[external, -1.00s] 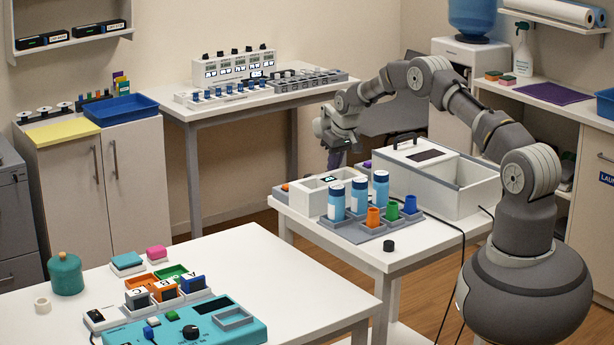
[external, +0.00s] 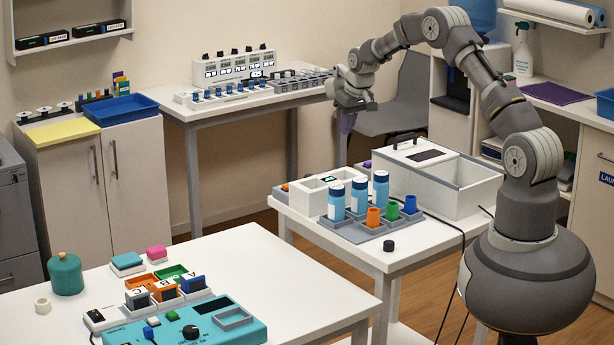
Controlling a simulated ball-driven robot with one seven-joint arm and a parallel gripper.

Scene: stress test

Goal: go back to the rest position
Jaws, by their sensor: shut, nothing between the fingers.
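My gripper (external: 346,122) hangs at the end of my raised arm, above the back of the middle table (external: 437,241).
Below my gripper stand blue-and-white bottles (external: 336,202), a white box (external: 311,196) and a larger white case (external: 465,197) with a handle. A black cap (external: 388,246) lies near the table's front. A back bench (external: 185,113) holds instruments. Free air surrounds my gripper.

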